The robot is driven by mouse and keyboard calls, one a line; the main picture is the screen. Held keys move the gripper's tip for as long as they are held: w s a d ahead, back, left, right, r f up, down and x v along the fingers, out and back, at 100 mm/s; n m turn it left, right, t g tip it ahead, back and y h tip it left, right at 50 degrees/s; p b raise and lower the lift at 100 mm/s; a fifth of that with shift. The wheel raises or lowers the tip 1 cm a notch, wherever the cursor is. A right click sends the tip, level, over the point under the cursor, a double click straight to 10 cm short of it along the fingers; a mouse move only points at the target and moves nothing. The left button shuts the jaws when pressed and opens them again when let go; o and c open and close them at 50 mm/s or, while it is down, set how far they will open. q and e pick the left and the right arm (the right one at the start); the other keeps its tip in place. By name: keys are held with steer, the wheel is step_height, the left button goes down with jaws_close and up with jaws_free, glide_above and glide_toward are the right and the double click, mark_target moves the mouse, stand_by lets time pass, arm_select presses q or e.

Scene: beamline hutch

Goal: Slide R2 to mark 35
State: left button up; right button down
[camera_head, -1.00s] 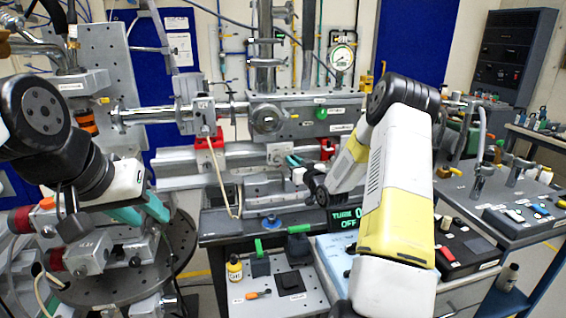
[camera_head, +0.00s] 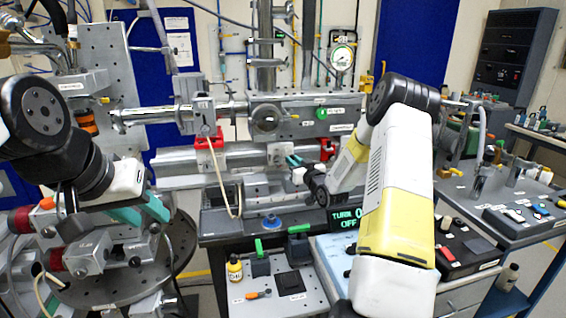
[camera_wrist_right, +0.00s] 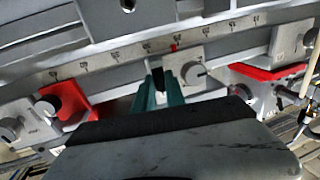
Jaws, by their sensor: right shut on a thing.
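A grey rail with a printed scale (camera_wrist_right: 115,54) runs across the right wrist view. A small grey rider with a round knob (camera_wrist_right: 195,73) sits on it, between two riders with red parts. I cannot read a label marking R2, nor the scale's numbers. My right gripper (camera_wrist_right: 160,84) has its teal fingers shut around a dark tab at this middle rider. A small red mark (camera_wrist_right: 173,47) shows on the scale just above. In the head view the right gripper (camera_head: 293,160) reaches the middle rider (camera_head: 277,152). My left gripper (camera_head: 143,211) is open and empty, away from the rail.
A red-based rider (camera_wrist_right: 72,100) stands left of the middle one and another (camera_wrist_right: 264,73) stands right. Bare rail shows between the left and middle riders. A pale cable (camera_head: 224,185) hangs in front of the rail. A round perforated table (camera_head: 125,285) is below the left gripper.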

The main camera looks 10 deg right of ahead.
steer(key=d, duration=0.9)
steer(key=shift+w+d, duration=0.1)
steer(key=shift+w, duration=0.05)
steer(key=c, duration=1.7)
jaws_free()
steer(key=v, duration=0.7)
steer(key=shift+s, duration=0.4)
